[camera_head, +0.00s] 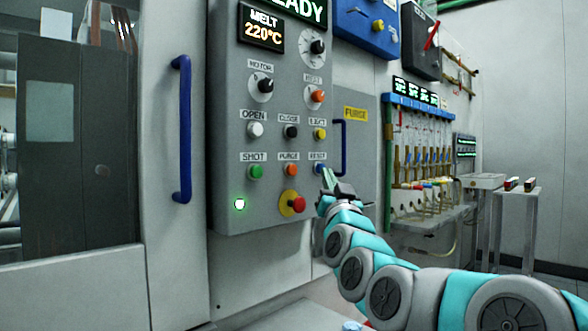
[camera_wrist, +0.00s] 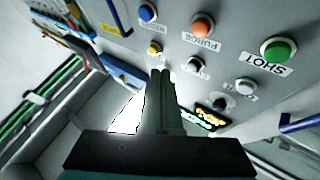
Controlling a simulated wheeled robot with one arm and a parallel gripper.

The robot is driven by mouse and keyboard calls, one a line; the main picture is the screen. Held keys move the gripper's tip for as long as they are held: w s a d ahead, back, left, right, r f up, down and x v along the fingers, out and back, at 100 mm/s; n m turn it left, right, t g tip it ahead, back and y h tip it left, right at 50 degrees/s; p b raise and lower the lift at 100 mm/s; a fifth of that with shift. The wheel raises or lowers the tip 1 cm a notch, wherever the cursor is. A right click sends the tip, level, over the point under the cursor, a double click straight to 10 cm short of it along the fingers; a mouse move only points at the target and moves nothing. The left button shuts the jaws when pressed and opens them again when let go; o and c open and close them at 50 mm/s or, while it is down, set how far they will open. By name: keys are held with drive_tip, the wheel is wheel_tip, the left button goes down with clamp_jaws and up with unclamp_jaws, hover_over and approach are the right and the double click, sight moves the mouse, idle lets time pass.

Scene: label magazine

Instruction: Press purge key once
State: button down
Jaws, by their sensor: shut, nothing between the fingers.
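The purge key is an orange round button (camera_head: 291,170) under a PURGE label on the grey control panel (camera_head: 228,120), between the green SHOT button (camera_head: 256,171) and the blue RESET button (camera_head: 319,168). In the wrist view the picture is turned over, and the orange purge button (camera_wrist: 203,25) is up and right of my fingertips. My gripper (camera_head: 327,177) is shut and empty. In the head view its tips overlap the lower edge of the blue button, right of the purge key. I cannot tell whether they touch the panel.
A red stop button on a yellow base (camera_head: 293,204) sits below the purge key. Further buttons include white (camera_head: 255,130), black (camera_head: 290,131) and yellow (camera_head: 319,134). A blue door handle (camera_head: 182,128) stands out left of the panel, another blue handle (camera_head: 342,147) right of it.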

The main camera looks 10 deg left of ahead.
sight(292, 170)
drive_tip(key=w+a+p, duration=0.3)
drive_tip(key=w+a, duration=0.1)
drive_tip(key=a, duration=0.2)
drive_tip(key=shift+w, duration=0.3)
drive_tip(key=shift+w, duration=0.1)
idle(1.8)
drive_tip(key=shift+w+a, duration=0.15)
drive_tip(key=shift+a, duration=0.1)
drive_tip(key=shift+w+a, duration=0.25)
drive_tip(key=shift+a, duration=0.1)
idle(0.8)
drive_tip(key=shift+s+d, duration=0.1)
idle(0.4)
drive_tip(key=shift+s+d+b, duration=0.45)
drive_tip(key=shift+d, duration=0.15)
